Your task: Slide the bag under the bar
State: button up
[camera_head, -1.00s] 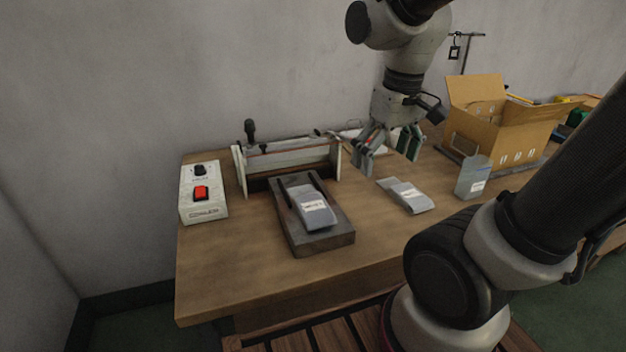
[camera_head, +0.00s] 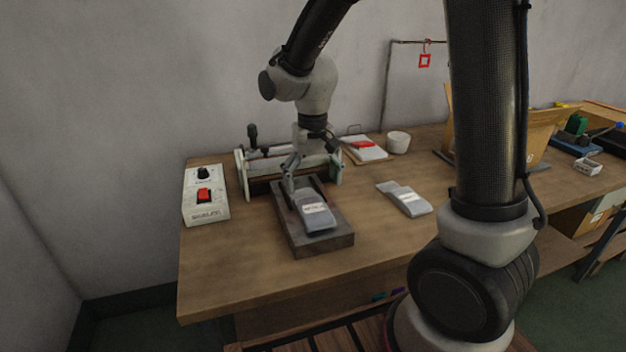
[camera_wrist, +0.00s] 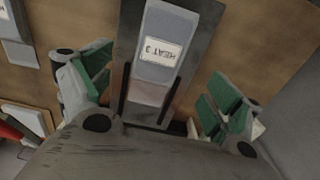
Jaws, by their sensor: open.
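A grey bag (camera_head: 316,212) with a white label lies on a dark, slotted tray (camera_head: 330,241) on the bench. It also shows in the wrist view (camera_wrist: 164,22), with its label upside down. Behind the tray's far end stands the sealer with its long bar (camera_head: 262,160) between two end plates. My gripper (camera_head: 293,180) is over the far part of the tray, in front of the bar. The sealer is mostly hidden there by my gripper body.
A control box with a red switch (camera_head: 204,195) stands left of the sealer. A second grey bag (camera_head: 408,197) lies right of the tray. A white cup (camera_head: 398,142) and a cardboard box (camera_head: 537,135) stand further right. The bench front left is clear.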

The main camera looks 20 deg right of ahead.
aim_at(313, 207)
jog(key=shift+f, duration=3.9)
jog(key=c, duration=1.1)
